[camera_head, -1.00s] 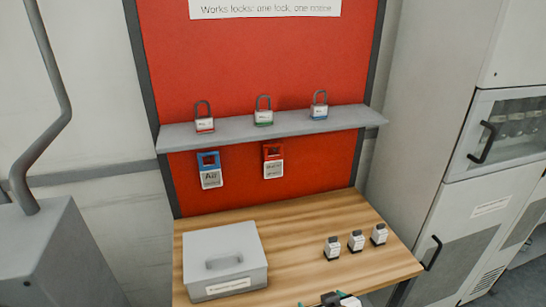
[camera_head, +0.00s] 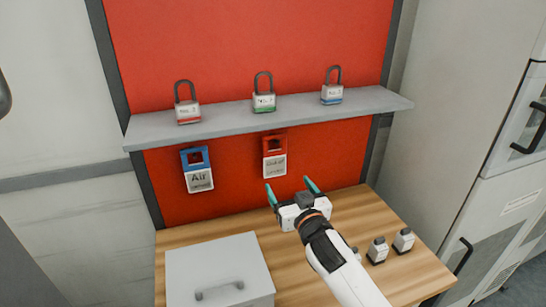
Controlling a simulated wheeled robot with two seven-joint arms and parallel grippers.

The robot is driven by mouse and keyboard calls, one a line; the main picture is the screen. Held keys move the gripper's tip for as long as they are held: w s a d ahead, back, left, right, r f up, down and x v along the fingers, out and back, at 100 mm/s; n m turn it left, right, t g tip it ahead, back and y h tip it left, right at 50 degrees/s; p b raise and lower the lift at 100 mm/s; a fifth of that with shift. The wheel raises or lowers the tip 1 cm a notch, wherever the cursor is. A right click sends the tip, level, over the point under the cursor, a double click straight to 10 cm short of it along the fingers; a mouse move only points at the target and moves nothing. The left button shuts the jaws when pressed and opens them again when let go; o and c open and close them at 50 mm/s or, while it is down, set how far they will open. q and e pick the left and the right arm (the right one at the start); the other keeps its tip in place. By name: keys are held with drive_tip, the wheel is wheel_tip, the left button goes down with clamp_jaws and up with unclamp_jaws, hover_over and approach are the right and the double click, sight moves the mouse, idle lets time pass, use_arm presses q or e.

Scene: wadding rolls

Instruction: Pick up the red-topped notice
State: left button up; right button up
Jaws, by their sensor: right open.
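The red-topped notice (camera_head: 274,157) hangs on the red board below the grey shelf. It has a red top with a square opening and a white lower part with small dark print I cannot read. A blue-topped notice (camera_head: 197,169) marked "Air" hangs to its left. My right gripper (camera_head: 292,190) is open and empty, its teal fingertips pointing up toward the board. It shows just below and slightly right of the red-topped notice and looks apart from it. My left gripper is not in view.
The grey shelf (camera_head: 240,117) juts out above the notices and carries three padlocks, red (camera_head: 187,104), green (camera_head: 264,93) and blue (camera_head: 332,87). A grey lidded box (camera_head: 218,265) stands on the wooden table (camera_head: 300,262). Small dark-topped items (camera_head: 403,240) stand at the right.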

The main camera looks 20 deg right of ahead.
sight(275, 164)
drive_tip(key=w, duration=0.2)
drive_tip(key=w+p, duration=0.1)
drive_tip(key=w, duration=0.2)
drive_tip(key=w+p, duration=0.1)
drive_tip(key=w, duration=0.2)
drive_tip(key=shift+a+r, duration=0.35)
drive_tip(key=shift+r, duration=0.05)
drive_tip(key=shift+w+f, duration=0.1)
drive_tip(key=shift+w, duration=0.2)
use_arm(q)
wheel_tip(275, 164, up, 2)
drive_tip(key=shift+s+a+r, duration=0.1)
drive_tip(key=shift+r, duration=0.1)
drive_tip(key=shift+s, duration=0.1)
use_arm(e)
drive_tip(key=shift+s, duration=0.1)
drive_tip(key=shift+c, duration=0.4)
drive_tip(key=shift+c, duration=1.4)
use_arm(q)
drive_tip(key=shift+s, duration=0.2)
use_arm(e)
drive_tip(key=c, duration=0.7)
